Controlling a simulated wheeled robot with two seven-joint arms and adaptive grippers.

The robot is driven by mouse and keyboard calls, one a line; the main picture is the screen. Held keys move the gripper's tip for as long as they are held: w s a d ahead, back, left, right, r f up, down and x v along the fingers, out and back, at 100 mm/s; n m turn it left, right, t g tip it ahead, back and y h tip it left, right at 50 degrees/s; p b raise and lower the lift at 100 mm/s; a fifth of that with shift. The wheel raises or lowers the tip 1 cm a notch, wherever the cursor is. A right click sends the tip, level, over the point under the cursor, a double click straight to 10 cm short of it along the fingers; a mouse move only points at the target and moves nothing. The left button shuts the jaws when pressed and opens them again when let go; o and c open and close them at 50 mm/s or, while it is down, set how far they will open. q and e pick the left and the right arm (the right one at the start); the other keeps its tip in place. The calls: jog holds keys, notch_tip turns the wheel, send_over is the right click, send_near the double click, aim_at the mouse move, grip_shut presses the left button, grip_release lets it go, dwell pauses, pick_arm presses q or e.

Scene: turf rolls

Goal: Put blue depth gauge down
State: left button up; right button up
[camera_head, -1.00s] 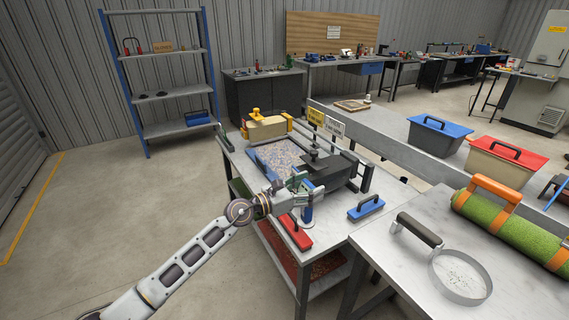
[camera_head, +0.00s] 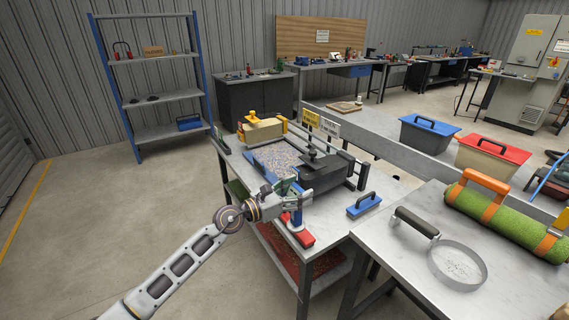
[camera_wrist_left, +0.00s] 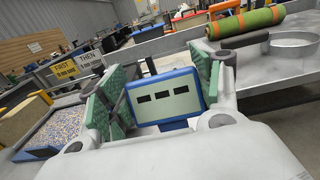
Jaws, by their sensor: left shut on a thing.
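My left gripper (camera_head: 291,198) is shut on the blue depth gauge (camera_head: 297,217) over the near edge of the workbench (camera_head: 337,229). In the left wrist view the gauge (camera_wrist_left: 166,98) shows a blue frame and a pale face with dark slots, between the green-padded fingers (camera_wrist_left: 160,95). In the head view the gauge hangs upright in front of a red block with a handle (camera_head: 303,238) and hides part of it. I cannot tell whether its foot touches anything. My right gripper is not in view.
A tray of speckled grains (camera_head: 280,156) and a dark box (camera_head: 325,175) lie behind the gripper. A blue handled block (camera_head: 364,204) sits to the right. A nearer table bears a metal ring (camera_head: 457,266) and a green turf roll (camera_head: 500,217). Bare bench top lies between.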

pick_arm(q)
jog(key=shift+s+a+f+t, duration=0.2)
jog(key=shift+a+f+t, duration=0.1)
jog(key=shift+f, duration=0.15)
jog(key=shift+s+a+f+n+y, duration=0.25)
jog(key=shift+s+a+n+y, duration=0.1)
jog(key=shift+a+n+y, duration=0.1)
jog(key=s+a+f+n+t+y, duration=0.3)
jog(key=s+a+f+n+y, duration=0.2)
jog(key=a+f, duration=0.4)
jog(key=s+a+f+n+t+y, duration=0.3)
jog(key=s+a+f+n+y, duration=0.1)
jog(key=s+a+f+y, duration=0.4)
jog(key=a, duration=0.2)
jog(key=shift+a+f+n+t, duration=0.35)
jog(key=shift+a+t, duration=0.05)
jog(key=shift+s+y, duration=0.1)
jog(key=shift+y, duration=0.15)
jog(key=shift+f, duration=0.1)
dwell(0.5)
